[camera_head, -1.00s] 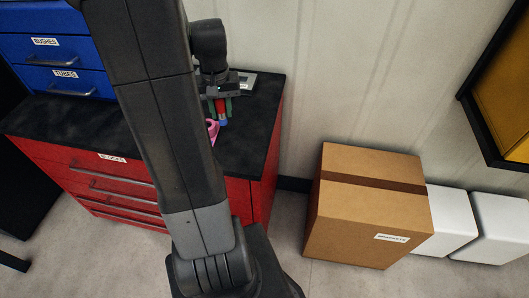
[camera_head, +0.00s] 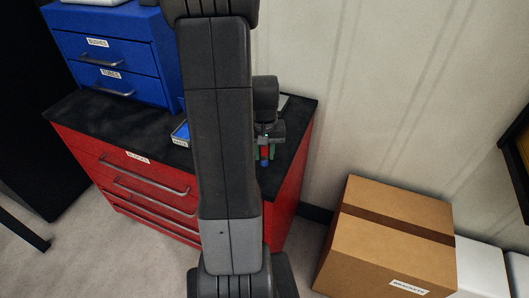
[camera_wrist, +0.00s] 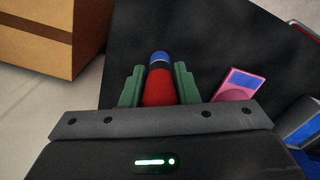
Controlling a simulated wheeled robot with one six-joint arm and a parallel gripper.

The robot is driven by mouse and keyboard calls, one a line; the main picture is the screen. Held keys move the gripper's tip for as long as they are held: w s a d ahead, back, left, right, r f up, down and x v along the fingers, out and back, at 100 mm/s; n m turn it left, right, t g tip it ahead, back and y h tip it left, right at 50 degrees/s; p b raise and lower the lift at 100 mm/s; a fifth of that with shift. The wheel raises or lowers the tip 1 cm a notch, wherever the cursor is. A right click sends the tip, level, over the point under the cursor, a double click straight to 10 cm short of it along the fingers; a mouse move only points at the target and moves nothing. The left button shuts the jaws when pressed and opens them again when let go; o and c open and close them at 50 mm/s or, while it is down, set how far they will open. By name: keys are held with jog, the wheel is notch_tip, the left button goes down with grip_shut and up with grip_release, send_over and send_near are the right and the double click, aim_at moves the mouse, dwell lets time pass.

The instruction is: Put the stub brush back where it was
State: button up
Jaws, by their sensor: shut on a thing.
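The stub brush looks like a short red piece with a blue end; it shows in the wrist view (camera_wrist: 160,85) and small in the head view (camera_head: 264,153). My gripper (camera_wrist: 158,88) has green fingers shut on its red part, one on each side. The blue end points away from my palm. In the head view my gripper (camera_head: 265,150) is over the right part of the black top of the red cabinet (camera_head: 297,135). I cannot tell whether the brush touches that top. My arm hides the middle of the top.
A pink device (camera_wrist: 238,84) with a blue screen lies right of my gripper in the wrist view. A blue tray (camera_head: 181,133) is left of my arm. Blue drawers (camera_head: 115,60) stand at the back left. A cardboard box (camera_head: 385,240) stands on the floor at right.

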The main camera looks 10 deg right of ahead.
jog(key=shift+f, duration=0.3)
jog(key=shift+f, duration=0.15)
jog(key=o, duration=1)
jog(key=shift+c, duration=0.2)
notch_tip(320, 180, up, 12)
jog(key=shift+r, duration=0.2)
